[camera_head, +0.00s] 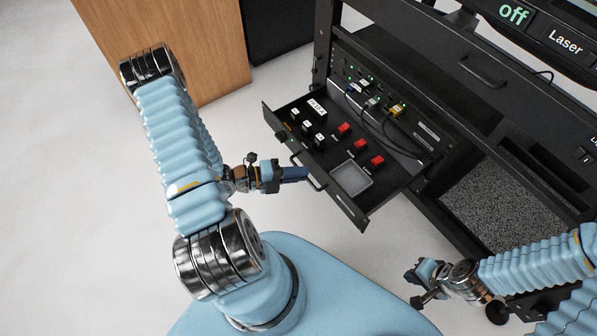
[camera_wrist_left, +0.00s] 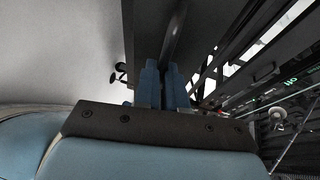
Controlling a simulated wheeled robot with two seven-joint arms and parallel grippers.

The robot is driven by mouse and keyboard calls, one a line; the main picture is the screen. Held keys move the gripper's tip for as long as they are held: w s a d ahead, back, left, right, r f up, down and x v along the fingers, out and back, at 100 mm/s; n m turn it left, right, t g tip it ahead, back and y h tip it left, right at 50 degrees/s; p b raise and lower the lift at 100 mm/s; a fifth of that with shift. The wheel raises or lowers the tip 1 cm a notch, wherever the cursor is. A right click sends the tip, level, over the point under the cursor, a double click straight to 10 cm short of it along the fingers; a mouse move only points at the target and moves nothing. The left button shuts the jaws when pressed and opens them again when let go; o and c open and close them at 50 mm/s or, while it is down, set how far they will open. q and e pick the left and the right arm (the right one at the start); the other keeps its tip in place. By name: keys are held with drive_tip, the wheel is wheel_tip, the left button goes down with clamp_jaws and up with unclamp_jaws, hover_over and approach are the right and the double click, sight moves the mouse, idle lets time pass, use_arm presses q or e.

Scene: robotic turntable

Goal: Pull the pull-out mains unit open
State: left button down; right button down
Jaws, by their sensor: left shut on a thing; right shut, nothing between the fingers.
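The pull-out mains unit (camera_head: 330,160) is a black drawer in the rack, standing well out from it. Its top carries black and red switches, a small grey tray and a white label. Its front panel has a bar handle (camera_head: 309,171). My left gripper (camera_head: 305,174) is shut on the handle; its blue fingers also show around the dark bar in the left wrist view (camera_wrist_left: 165,85). My right gripper (camera_head: 417,287) is shut and empty, apart from the unit, at the lower right of the head view in front of the rack.
The black rack (camera_head: 480,150) fills the right side, with another handled drawer front (camera_head: 482,70) above the unit and a speckled grey panel (camera_head: 495,205) below right. Cables (camera_head: 385,122) run behind the switches. A wooden cabinet (camera_head: 165,45) stands at the back left. Pale floor lies clear before the unit.

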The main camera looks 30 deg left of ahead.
use_arm(q)
drive_tip(key=c, duration=1.2)
unclamp_jaws()
drive_tip(key=shift+a, duration=0.1)
drive_tip(key=p+v, duration=0.1)
drive_tip(key=v, duration=1.2)
drive_tip(key=shift+s+a+r, duration=0.1)
drive_tip(key=shift+s+a, duration=0.1)
drive_tip(key=shift+s, duration=0.1)
